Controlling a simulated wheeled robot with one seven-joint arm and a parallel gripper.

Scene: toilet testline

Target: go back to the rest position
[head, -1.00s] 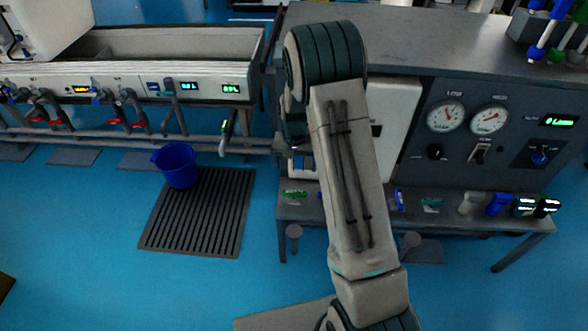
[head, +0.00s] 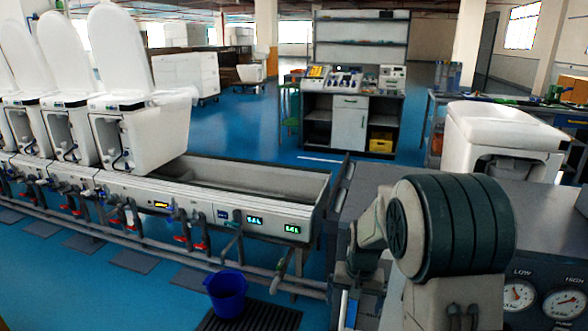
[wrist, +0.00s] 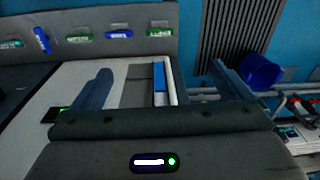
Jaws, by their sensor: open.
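My gripper (wrist: 162,80) shows in the wrist view with its two fingers spread apart and nothing held between them. The fingers stand over the side of the grey test bench, where a narrow blue and white item (wrist: 159,80) shows in the gap; I cannot tell what it is. In the head view my arm rises at the lower right in front of the grey bench (head: 395,187), and the gripper itself is hidden or out of frame.
A blue bucket (head: 226,293) stands on a dark slatted mat (head: 270,318); it also shows in the wrist view (wrist: 260,72). White toilets (head: 150,135) line the trough (head: 300,183) at left. Another white unit (head: 500,130) sits on the bench. Blue floor (head: 270,135) is open behind.

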